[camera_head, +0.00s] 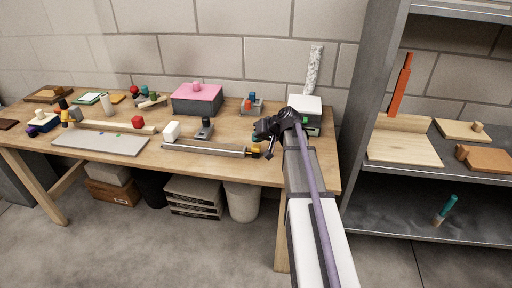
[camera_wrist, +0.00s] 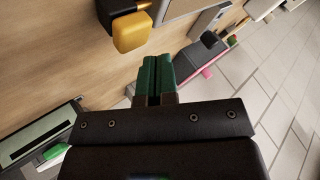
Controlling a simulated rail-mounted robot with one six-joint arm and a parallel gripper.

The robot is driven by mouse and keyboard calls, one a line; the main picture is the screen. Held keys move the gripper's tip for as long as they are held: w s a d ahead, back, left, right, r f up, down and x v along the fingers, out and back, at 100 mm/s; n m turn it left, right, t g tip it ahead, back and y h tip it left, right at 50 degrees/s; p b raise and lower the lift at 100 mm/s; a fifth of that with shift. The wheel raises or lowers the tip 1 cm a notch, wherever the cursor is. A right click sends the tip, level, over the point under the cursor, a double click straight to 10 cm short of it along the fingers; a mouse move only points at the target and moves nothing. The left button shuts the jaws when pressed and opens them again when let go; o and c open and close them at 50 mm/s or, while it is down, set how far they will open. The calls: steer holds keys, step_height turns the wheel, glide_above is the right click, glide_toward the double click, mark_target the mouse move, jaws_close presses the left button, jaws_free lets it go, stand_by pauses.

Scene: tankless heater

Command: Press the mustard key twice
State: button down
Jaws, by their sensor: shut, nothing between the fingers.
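A mustard block (camera_wrist: 132,33), the likeliest mustard key, shows at the upper left of the wrist view, joined to a dark piece. In the head view a small mustard piece (camera_head: 256,149) sits at the right end of a long grey bar (camera_head: 205,150) on the bench. My gripper (camera_head: 258,134) is above the right part of the bench, just behind that end. Its green fingertips (camera_wrist: 157,75) are shut together and empty, apart from the mustard block in the wrist view.
A white-topped box with a dark screen (camera_wrist: 38,135) stands close by at the right end of the workbench (camera_head: 225,170). A pink-topped box (camera_head: 198,98) and a grey device (camera_head: 252,104) stand behind. A metal shelf (camera_head: 368,120) rises to the right.

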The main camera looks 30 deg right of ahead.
mark_target(257, 146)
stand_by(0.8)
steer(key=shift+f+b, duration=0.45)
steer(key=shift+f+b, duration=0.6)
stand_by(0.5)
steer(key=shift+r, duration=0.1)
steer(key=shift+r+p, duration=0.95)
steer(key=shift+p, duration=0.1)
step_height(257, 146, up, 5)
steer(key=p, duration=0.5)
steer(key=shift+r, duration=0.1)
stand_by(0.3)
